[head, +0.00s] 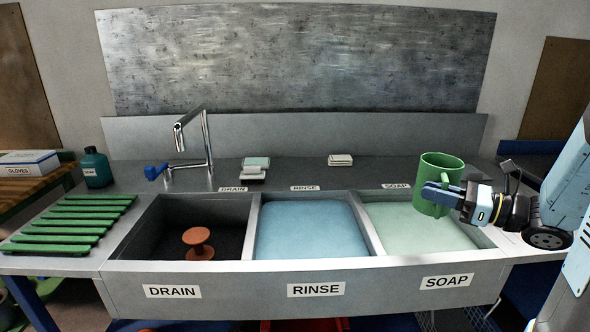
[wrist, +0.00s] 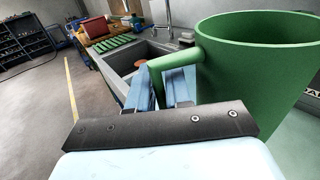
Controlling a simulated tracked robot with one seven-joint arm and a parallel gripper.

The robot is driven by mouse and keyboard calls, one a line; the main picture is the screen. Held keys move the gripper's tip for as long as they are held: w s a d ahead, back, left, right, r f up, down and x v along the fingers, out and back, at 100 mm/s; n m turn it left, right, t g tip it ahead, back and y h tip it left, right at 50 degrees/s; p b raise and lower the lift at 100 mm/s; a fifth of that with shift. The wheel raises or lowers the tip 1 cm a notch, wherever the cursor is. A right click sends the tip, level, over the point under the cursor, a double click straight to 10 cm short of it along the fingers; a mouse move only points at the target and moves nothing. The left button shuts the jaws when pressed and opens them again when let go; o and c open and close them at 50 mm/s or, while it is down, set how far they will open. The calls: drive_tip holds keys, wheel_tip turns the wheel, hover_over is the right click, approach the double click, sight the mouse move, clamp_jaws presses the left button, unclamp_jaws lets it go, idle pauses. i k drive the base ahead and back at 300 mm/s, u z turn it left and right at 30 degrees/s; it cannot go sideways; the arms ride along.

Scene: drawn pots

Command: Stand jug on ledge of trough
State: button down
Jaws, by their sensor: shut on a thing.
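A green jug (head: 440,178) hangs upright in the air above the soap basin (head: 415,228) at the right of the trough. My gripper (head: 432,193) is shut on the jug, coming in from the right. In the wrist view the jug (wrist: 255,70) fills the right side, and its handle (wrist: 172,60) lies between my blue fingers (wrist: 160,88). The trough (head: 235,284) has three basins labelled drain, rinse and soap. Its grey back ledge (head: 300,176) runs behind the basins.
The ledge bears a tap (head: 208,145), a sponge stack (head: 255,167) and a pale block (head: 340,160). An orange spool-shaped thing (head: 198,242) stands in the drain basin. A green slatted rack (head: 70,222) and a teal bottle (head: 95,168) are at left. The ledge is clear between pale block and jug.

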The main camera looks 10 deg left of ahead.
sight(402, 179)
drive_tip(key=z, duration=0.05)
drive_tip(key=i, duration=1)
